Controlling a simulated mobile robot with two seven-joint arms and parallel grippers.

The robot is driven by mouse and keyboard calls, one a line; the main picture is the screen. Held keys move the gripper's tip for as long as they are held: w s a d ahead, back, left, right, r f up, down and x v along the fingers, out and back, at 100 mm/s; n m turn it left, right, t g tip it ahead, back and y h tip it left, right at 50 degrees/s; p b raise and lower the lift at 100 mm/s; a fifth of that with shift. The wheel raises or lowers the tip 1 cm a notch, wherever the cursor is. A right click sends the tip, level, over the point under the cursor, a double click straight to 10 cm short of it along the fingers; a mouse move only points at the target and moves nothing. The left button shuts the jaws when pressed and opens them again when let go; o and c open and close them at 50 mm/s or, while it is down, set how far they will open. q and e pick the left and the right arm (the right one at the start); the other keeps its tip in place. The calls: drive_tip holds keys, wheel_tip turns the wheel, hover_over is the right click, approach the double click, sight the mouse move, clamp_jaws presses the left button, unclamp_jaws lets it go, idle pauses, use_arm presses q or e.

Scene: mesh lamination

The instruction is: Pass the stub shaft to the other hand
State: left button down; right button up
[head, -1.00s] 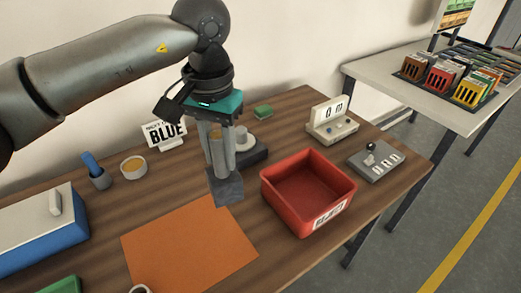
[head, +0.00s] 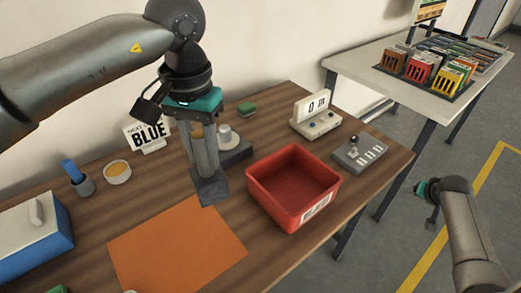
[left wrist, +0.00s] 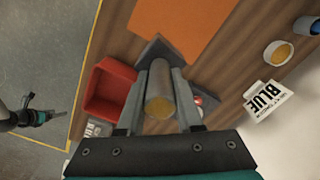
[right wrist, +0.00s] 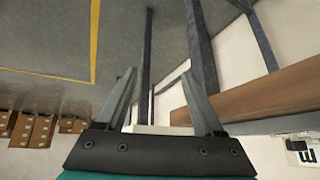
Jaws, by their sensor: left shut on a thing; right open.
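The stub shaft (left wrist: 160,90) is a tan-ended grey cylinder, clamped between the fingers of my left gripper (left wrist: 160,75) in the left wrist view. In the head view my left gripper (head: 207,165) points down over the table beside the red bin, and its fingers largely hide the shaft. My right gripper (head: 430,205) is at the right, beyond the table edge and well apart from the shaft. In the right wrist view my right gripper (right wrist: 160,85) is open, with nothing between its fingers.
A dark grey block (head: 210,190) shows at the left fingertips; I cannot tell whether they touch. The red bin (head: 262,199) stands right of it, the orange mat (head: 178,245) in front. A blue box (head: 35,240) is far left. A control box (head: 360,154) sits near the right edge.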

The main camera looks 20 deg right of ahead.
use_arm(q)
drive_tip(key=shift+r, duration=0.1)
use_arm(e)
drive_tip(key=w+a+r+n+t, duration=0.25)
drive_tip(key=w+r, duration=0.25)
drive_tip(key=r, duration=0.4)
drive_tip(key=w+a+r+n+t, duration=0.1)
drive_tip(key=w+a+r+t, duration=0.15)
drive_tip(key=w+r, duration=0.4)
drive_tip(key=w+a+r+n+t+y, duration=0.25)
drive_tip(key=a+r+n+y, duration=0.25)
drive_tip(key=a+r, duration=0.5)
drive_tip(key=n+g+y, duration=0.5)
drive_tip(key=n+y, duration=0.6)
drive_tip(key=n, duration=0.1)
approach(199, 159)
drive_tip(key=shift+t, duration=0.25)
drive_tip(key=shift+d+f+x, duration=0.1)
drive_tip(key=shift+f+x, duration=0.05)
drive_tip(key=shift+x, duration=1.7)
drive_tip(key=shift+d+f+x, duration=0.1)
drive_tip(key=shift+f+x, duration=0.05)
drive_tip(key=shift+x, duration=1.7)
drive_tip(key=shift+d+f+x, duration=0.1)
drive_tip(key=shift+f+x, duration=0.05)
drive_tip(key=shift+x, duration=1.7)
drive_tip(key=shift+w, duration=0.1)
